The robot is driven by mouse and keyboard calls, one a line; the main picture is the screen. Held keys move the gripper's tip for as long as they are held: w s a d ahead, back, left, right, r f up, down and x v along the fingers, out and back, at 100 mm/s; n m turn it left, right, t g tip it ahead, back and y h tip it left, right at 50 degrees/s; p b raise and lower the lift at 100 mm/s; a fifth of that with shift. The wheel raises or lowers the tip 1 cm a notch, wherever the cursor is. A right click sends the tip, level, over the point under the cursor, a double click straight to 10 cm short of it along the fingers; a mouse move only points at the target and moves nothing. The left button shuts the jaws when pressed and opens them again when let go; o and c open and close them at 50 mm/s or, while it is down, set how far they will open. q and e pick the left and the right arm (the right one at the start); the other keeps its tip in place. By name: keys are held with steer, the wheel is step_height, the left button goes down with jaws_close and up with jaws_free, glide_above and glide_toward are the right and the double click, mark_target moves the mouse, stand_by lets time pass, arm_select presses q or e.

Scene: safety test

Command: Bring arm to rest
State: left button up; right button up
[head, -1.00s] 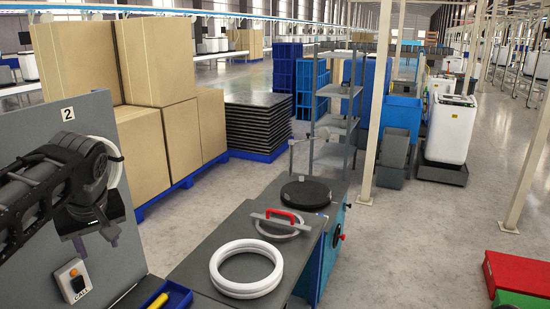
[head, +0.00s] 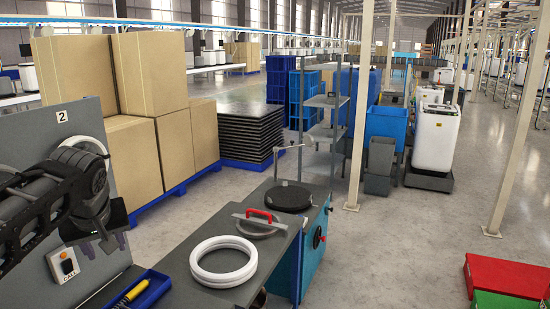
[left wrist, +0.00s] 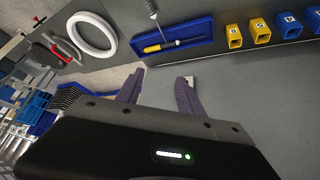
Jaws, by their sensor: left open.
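My left arm comes in from the left in the head view, in front of a grey panel marked "2". Its gripper (head: 104,246) hangs at the wrist with its fingers apart and nothing between them. In the left wrist view the two purple-grey fingers (left wrist: 159,90) are spread, with bare grey surface beyond them. The fingertips are apart from the blue tray (left wrist: 192,47), which holds a yellow-handled tool. My right gripper is in neither view.
White rings (head: 223,261), a red-handled tool (head: 259,214) and a black disc (head: 289,197) are on the grey bench. A small switch box (head: 63,265) is on the panel. Yellow and blue bins (left wrist: 261,31) line the wrist view's top right. Cartons (head: 150,70) stand behind.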

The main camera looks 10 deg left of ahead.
arm_select(q)
steer(key=w+d+f+m+t+h, duration=0.3)
steer(key=w+d+f+m+h, duration=0.1)
steer(key=w+d+f, duration=0.6)
steer(key=s+d+f+m+h, duration=0.1)
steer(key=d+f, duration=0.3)
steer(key=f, duration=0.5)
steer(key=s+d+f+m+h, duration=0.1)
steer(key=d+f, duration=0.4)
steer(key=f, duration=0.4)
steer(key=s+d+f+g+h, duration=0.1)
steer(key=s+d+f, duration=0.35)
steer(key=f, duration=0.35)
steer(key=s+d+f+g, duration=0.2)
steer(key=s+d+f, duration=0.2)
steer(key=s+f, duration=0.3)
steer(key=s+d+f+g, duration=0.2)
steer(key=s+f, duration=0.3)
steer(key=s, duration=0.4)
steer(key=s+d+f+g+h, duration=0.1)
steer(key=s+d+f, duration=0.3)
steer(key=s, duration=0.5)
step_height(320, 180, down, 2)
steer(key=shift+d+g, duration=0.15)
steer(key=shift+g, duration=0.65)
steer(key=shift+o, duration=0.3)
steer(key=shift+o, duration=0.3)
